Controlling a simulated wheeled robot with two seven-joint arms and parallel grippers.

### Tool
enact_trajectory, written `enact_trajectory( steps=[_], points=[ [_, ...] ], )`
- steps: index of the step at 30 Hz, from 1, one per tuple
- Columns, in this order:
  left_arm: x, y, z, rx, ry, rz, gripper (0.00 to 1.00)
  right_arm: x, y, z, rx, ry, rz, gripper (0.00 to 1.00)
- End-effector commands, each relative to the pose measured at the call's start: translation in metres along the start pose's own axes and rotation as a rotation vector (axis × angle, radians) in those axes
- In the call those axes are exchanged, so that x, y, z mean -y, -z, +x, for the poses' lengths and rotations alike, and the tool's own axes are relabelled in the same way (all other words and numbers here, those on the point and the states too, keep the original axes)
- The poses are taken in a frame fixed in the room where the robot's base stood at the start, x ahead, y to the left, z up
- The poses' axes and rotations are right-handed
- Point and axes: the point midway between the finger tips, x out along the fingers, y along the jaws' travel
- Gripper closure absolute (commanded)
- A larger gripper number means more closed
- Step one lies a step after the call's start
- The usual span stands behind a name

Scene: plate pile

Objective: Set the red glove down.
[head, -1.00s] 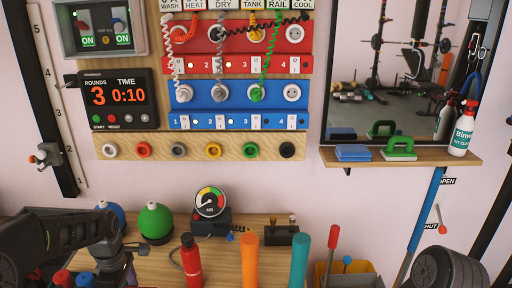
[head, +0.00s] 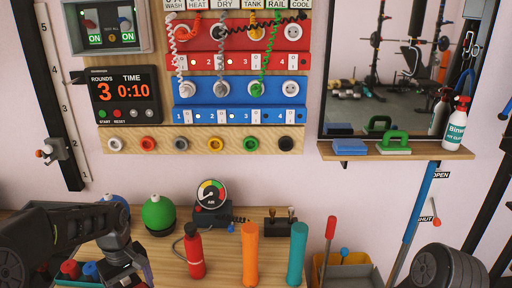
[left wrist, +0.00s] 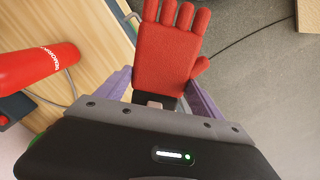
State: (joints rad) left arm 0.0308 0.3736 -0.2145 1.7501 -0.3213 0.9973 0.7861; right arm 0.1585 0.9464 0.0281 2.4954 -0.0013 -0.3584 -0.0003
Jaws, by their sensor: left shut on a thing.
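The red glove (left wrist: 168,52) shows in the left wrist view, fingers up in the picture, with a dark cuff (left wrist: 152,98). My left gripper (left wrist: 157,97) is shut on it at the cuff end, between the purple fingers. The glove lies across the line where the wooden table (left wrist: 70,20) ends and the grey floor begins; its height above them is hard to tell. In the head view my left gripper (head: 138,268) is at the bottom left, and I cannot make out the glove there. My right gripper is not in view.
A red bottle (head: 194,255), an orange cylinder (head: 250,255) and a teal cylinder (head: 297,255) stand on the table. A green ball (head: 158,213) and a gauge (head: 211,195) are behind. A tray (head: 75,280) with red and blue items is near my left arm.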

Motion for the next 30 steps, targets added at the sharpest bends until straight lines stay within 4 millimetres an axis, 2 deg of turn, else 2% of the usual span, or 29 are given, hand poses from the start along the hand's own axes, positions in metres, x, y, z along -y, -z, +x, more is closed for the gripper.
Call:
enact_trajectory(
  steps=[1,6,9,12,16,30],
  points=[
    [-0.011,-0.005,-0.012,-0.001,-0.001,0.12,0.68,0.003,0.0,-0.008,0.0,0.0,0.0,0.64],
    [-0.051,-0.029,-0.044,-0.004,-0.001,0.562,0.68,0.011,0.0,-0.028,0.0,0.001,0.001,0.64],
    [-0.077,-0.047,-0.064,-0.01,-0.003,0.739,0.68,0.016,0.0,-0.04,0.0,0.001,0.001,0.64],
    [-0.096,-0.061,-0.075,-0.018,-0.007,0.795,0.68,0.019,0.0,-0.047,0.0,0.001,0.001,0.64],
    [-0.109,-0.074,-0.084,-0.025,-0.01,0.832,0.68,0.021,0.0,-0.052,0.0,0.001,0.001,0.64],
    [-0.112,-0.077,-0.085,-0.027,-0.011,0.839,0.68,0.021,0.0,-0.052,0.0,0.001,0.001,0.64]
  ],
)
